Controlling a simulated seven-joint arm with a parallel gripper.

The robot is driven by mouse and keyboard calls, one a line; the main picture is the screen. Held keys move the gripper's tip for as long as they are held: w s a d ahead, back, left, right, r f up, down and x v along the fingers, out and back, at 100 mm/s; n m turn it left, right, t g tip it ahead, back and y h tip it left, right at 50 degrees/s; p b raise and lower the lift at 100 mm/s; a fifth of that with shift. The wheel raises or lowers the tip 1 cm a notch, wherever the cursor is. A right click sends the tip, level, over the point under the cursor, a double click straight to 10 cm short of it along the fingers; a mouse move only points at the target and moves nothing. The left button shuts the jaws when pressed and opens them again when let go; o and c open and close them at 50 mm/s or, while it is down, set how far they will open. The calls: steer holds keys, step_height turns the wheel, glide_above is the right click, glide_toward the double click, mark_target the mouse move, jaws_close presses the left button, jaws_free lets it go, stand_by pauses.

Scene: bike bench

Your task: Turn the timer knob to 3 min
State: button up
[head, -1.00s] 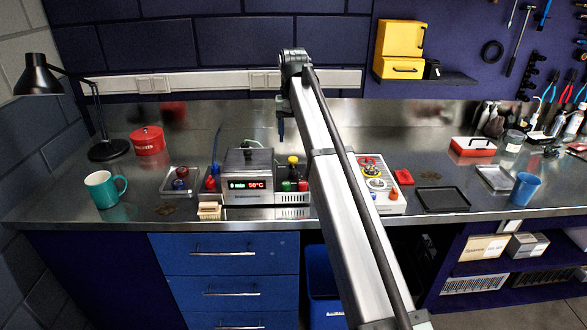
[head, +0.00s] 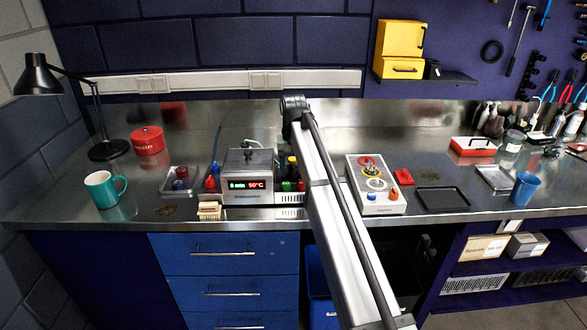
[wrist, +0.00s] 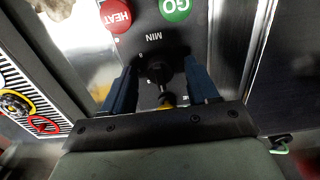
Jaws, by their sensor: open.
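A dark timer knob (wrist: 157,72) stands on a grey panel marked MIN in the wrist view. My gripper (wrist: 160,92) is open, with one blue finger on each side of the knob. I cannot tell whether the fingers touch it. A yellow piece shows just below the knob, close to the gripper's body. My arm hides the gripper and much of the knob's area there.
A red HEAT button (wrist: 116,15) and a green GO button (wrist: 175,8) lie close beyond the fingers. A control box (head: 378,200) stands right of my arm, and a brush (head: 209,210) lies in front of the bath. A teal mug (head: 103,188) stands at left.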

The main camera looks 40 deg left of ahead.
steer(key=shift+c, duration=0.4)
steer(key=c, duration=1)
steer(key=shift+o, duration=0.2)
steer(key=m, duration=0.4)
steer(key=shift+m, duration=2.5)
steer(key=o, duration=1)
